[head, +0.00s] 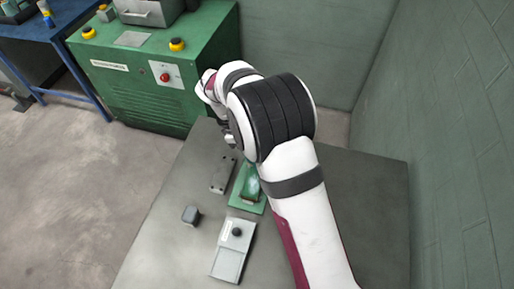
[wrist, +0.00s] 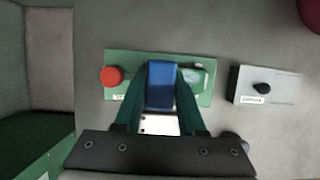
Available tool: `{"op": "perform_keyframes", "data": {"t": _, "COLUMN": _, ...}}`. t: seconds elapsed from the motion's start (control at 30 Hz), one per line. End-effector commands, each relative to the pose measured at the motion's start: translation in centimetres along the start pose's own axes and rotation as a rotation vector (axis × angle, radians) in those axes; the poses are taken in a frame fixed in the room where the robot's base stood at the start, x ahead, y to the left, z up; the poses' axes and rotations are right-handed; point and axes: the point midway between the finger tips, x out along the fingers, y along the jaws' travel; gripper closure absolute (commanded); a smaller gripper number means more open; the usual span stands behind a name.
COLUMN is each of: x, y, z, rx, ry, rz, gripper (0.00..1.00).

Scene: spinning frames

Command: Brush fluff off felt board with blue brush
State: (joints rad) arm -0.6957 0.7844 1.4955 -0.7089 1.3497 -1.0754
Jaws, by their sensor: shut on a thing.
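My gripper (wrist: 160,108) is shut on the blue brush (wrist: 160,85) in the wrist view. The brush is over the middle of a green board (wrist: 128,60), which I take for the felt board; whether it touches the surface I cannot tell. A pale, whitish patch (wrist: 193,76), perhaps the fluff, shows on the board just right of the brush. A red knob (wrist: 111,76) sits at the board's left end. In the head view the green board (head: 246,208) lies on the grey table, partly hidden by my arm. The gripper and brush are hidden there.
A grey box with a black knob (head: 232,255) stands in front of the board. A dark block (head: 191,215) and a grey plate (head: 222,175) lie to its left. A green machine cabinet (head: 150,85) is behind the table (head: 160,250). A wall is at the right.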

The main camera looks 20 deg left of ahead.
Motion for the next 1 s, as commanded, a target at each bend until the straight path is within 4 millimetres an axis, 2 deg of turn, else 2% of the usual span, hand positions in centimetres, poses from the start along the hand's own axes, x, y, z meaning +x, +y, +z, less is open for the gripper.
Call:
{"op": "perform_keyframes", "data": {"t": 0.33, "x": 2.9, "y": 0.0, "z": -1.2, "rx": -0.001, "ry": -0.001, "rz": 0.000, "gripper": 1.00}}
{"op": "perform_keyframes", "data": {"t": 0.4, "x": 4.1, "y": 0.0, "z": -1.7, "rx": -0.002, "ry": -0.002, "rz": -0.001, "gripper": 1.00}}
{"op": "perform_keyframes", "data": {"t": 0.47, "x": 3.5, "y": -0.6, "z": -1.5, "rx": -0.001, "ry": 0.001, "rz": 0.001, "gripper": 1.00}}
{"op": "perform_keyframes", "data": {"t": 0.53, "x": 4.0, "y": -1.2, "z": -1.7, "rx": -0.003, "ry": -0.001, "rz": 0.000, "gripper": 1.00}}
{"op": "perform_keyframes", "data": {"t": 1.0, "x": 4.0, "y": -5.5, "z": -1.7, "rx": -0.002, "ry": 0.000, "rz": 0.000, "gripper": 1.00}}
